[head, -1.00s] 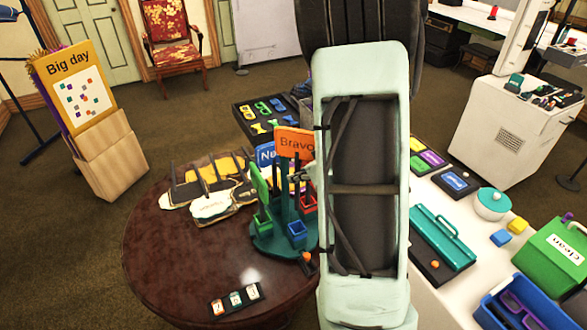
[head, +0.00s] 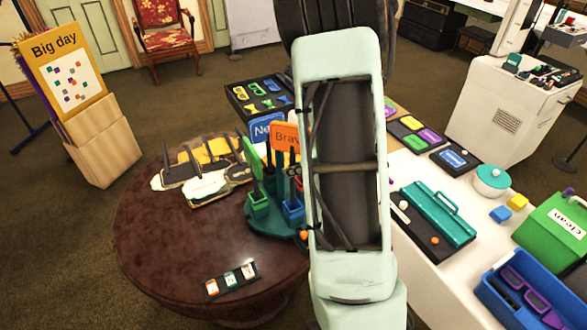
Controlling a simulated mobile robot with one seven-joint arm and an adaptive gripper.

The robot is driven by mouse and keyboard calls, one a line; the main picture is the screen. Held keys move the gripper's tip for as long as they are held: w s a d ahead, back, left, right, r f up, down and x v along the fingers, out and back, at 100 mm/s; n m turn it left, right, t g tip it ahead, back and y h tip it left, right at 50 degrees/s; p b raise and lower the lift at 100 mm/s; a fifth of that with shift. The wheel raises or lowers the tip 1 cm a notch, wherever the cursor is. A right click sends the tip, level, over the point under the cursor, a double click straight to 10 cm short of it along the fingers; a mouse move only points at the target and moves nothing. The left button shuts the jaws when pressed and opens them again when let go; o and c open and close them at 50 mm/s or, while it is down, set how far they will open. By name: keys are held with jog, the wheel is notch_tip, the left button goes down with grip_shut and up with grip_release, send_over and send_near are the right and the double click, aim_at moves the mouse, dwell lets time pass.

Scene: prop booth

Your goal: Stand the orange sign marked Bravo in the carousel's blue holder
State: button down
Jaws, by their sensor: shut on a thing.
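The orange sign (head: 285,135) shows "Brav", its right end hidden behind my arm. It is upright above the carousel (head: 268,226), over the blue holder (head: 292,211). Dark sticks run down below the sign; I cannot tell whether its own stick's lower end is inside the blue holder. My gripper (head: 298,174) is mostly hidden behind my arm, with only a bit showing at the arm's left edge, shut on the sign. The green holder (head: 258,204) stands left of the blue one, with a green sign (head: 252,158) above it.
A blue sign (head: 266,128) stands close behind the orange one. Several cloud-shaped signs (head: 205,187) lie left on the round table (head: 165,245). A small dark tray (head: 231,280) is at the front. The white counter (head: 410,225) with a teal box (head: 437,215) is right of my arm.

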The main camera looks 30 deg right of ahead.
jog(key=shift+f+b, duration=2.65)
jog(key=shift+f, duration=1.2)
jog(key=c, duration=1.9)
grip_release()
jog(key=v, duration=1.2)
